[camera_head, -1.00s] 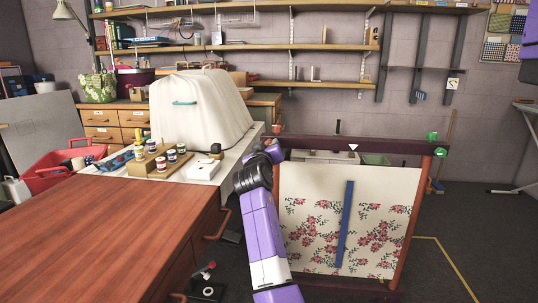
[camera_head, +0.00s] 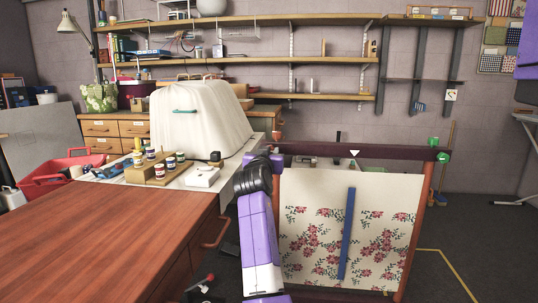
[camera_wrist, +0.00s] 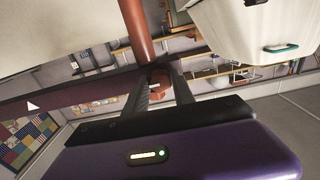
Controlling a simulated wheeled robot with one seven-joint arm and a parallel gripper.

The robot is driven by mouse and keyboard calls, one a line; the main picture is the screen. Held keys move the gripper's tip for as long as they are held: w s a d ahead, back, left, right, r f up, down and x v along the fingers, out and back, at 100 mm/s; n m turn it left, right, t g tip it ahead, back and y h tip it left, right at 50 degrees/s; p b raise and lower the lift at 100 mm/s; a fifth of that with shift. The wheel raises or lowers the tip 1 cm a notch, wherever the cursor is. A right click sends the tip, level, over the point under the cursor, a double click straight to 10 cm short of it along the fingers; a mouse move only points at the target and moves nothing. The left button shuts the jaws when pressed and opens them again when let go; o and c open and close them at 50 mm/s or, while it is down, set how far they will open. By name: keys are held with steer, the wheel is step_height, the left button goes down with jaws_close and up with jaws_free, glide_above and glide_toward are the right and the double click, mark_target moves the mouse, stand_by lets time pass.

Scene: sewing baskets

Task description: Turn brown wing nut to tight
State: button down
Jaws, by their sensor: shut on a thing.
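The brown wing nut (camera_wrist: 159,84) shows in the wrist view as a small reddish-brown piece between my two fingers, by the dark bar. My gripper (camera_wrist: 163,88) is shut on it. In the head view my gripper (camera_head: 278,160) is at the left end of the frame's dark top bar (camera_head: 400,153), and my arm and wrist hide much of that corner. A reddish-brown post (camera_wrist: 136,30) runs close to the nut. I cannot tell the nut's turn angle.
Floral fabric (camera_head: 315,225) with a blue strip (camera_head: 347,230) hangs below the bar. Green wing nuts (camera_head: 442,157) sit at its right end. A white marker (camera_head: 354,153) is on the bar. A wooden table (camera_head: 100,235) and a white-covered object (camera_head: 195,125) stand left.

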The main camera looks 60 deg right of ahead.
steer(key=shift+f, duration=0.15)
steer(key=c, duration=1.1)
jaws_free()
steer(key=shift+o, duration=0.2)
steer(key=p+v, duration=0.2)
steer(key=v, duration=0.5)
steer(key=shift+s+a, duration=0.15)
steer(key=shift+a, duration=0.2)
